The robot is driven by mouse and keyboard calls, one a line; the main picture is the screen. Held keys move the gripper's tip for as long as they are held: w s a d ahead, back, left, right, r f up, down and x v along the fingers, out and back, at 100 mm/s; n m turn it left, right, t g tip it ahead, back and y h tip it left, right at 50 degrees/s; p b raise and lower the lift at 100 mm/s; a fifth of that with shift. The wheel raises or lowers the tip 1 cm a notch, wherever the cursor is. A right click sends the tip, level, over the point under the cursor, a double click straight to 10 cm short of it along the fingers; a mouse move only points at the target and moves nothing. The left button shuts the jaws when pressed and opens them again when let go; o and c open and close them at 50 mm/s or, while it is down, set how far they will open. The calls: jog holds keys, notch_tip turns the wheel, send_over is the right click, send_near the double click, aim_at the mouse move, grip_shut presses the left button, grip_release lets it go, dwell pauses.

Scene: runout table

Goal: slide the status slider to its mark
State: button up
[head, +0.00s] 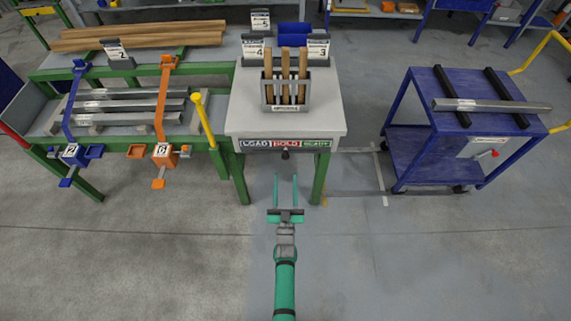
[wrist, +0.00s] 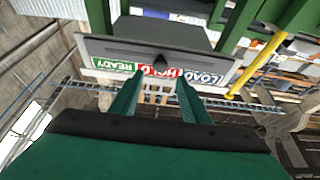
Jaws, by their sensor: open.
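The dark slider knob (head: 285,155) sits just below the middle HOLD field. In the wrist view the strip (wrist: 112,63) appears upside down, and the dark knob (wrist: 160,59) is by HOLD. My gripper (head: 285,179) is open and empty, in front of and below the knob, apart from it. Its two green fingers (wrist: 160,80) point toward the strip in the wrist view. I cannot make out a separate mark.
The grey-topped table (head: 250,118) carries a rack (head: 269,92) with wooden pieces. A green bench (head: 110,133) with metal bars, clamps and a yellow lever (head: 203,120) stands left. A blue cart (head: 450,120) stands right. Floor around my arm is clear.

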aim_at(285, 158)
jog(key=x, duration=0.7)
jog(key=shift+c, duration=0.3)
grip_shut()
